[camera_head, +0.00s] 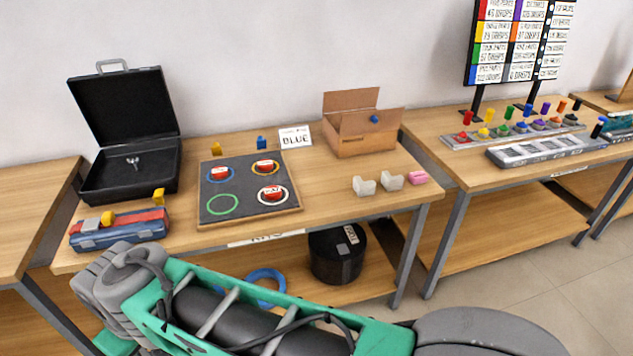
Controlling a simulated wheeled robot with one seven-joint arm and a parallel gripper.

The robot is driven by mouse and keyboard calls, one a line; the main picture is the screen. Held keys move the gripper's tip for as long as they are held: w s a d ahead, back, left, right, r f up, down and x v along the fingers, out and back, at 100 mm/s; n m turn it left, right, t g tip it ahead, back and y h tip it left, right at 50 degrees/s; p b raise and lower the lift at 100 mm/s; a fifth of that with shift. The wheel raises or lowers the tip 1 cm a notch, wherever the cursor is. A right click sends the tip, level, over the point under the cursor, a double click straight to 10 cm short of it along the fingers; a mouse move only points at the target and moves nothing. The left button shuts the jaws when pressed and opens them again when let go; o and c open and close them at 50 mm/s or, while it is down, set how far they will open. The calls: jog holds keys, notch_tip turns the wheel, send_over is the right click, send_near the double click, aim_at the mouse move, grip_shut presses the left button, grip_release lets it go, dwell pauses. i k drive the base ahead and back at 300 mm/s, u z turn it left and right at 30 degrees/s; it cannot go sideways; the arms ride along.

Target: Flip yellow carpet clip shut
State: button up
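I cannot tell for sure which yellow piece is the carpet clip. One small upright yellow piece (159,196) stands at the right end of the blue and red case on the near left of the table. A rounder yellow piece (107,217) sits on the same case. A third yellow block (216,149) is behind the dark board. All are too small to show a hinge or whether they are open or shut. My arm crosses the bottom of the view, in front of the table. My gripper's fingers do not show.
An open black case (125,105) stands at the table's back left. A dark board (247,210) with colored rings and red discs fills the middle. A cardboard box (362,140) and small white and pink pieces are on the right.

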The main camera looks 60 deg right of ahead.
aim_at(216, 150)
jog(key=z, duration=0.9)
jog(key=i, duration=1.2)
jog(key=z, duration=0.7)
